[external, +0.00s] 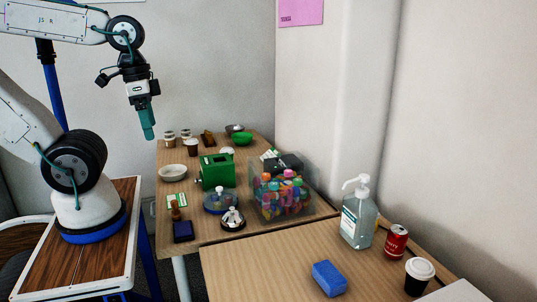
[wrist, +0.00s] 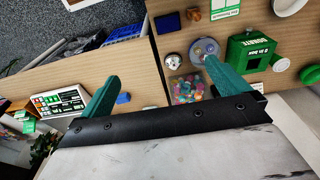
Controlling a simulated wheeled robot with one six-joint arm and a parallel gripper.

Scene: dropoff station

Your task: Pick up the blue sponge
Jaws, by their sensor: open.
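The blue sponge (external: 329,279) lies flat on the near wooden table in the external view, left of a white-lidded cup. In the wrist view, a small blue block (wrist: 123,98), apparently the sponge, shows just right of the left finger. My gripper (external: 148,134) hangs high at the upper left of the external view, above and well away from the sponge. In the wrist view, my gripper (wrist: 161,70) has its two teal fingers wide apart with nothing held between them.
Near the sponge stand a pump bottle (external: 358,218), a red can (external: 396,243) and a white-lidded cup (external: 419,276). The far table holds a clear box of colourful bottles (external: 284,198), a green donation box (external: 216,171), a bell (external: 232,219) and bowls. Wood left of the sponge is clear.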

